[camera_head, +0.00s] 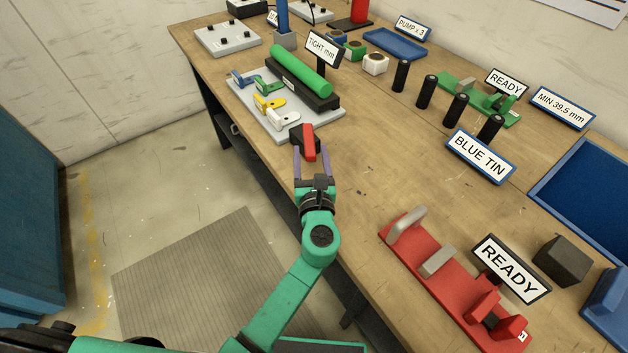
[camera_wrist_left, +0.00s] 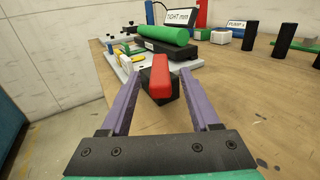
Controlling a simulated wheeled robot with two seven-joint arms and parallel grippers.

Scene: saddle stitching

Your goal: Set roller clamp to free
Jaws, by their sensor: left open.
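The likely roller clamp is a black block with a red bar on top (camera_head: 309,142), on the wooden table's near edge beside a white plate; it also shows in the left wrist view (camera_wrist_left: 160,76). My left gripper (camera_head: 312,152) is open, its two purple fingers pointing at the block. In the left wrist view one finger stands on each side of the red bar, with gaps visible. Whether the fingertips reach past the block is hard to tell. A green roller (camera_head: 301,70) lies on a black base behind it, under a "TIGHT mm" sign (camera_head: 323,47). My right gripper is out of view.
The white plate (camera_head: 240,95) carries blue, green, yellow and white levers. Black cylinders (camera_head: 426,91) stand farther right. A red fixture (camera_head: 440,270) with a "READY" sign (camera_head: 511,270) sits at the near right. The table between it and the clamp is clear.

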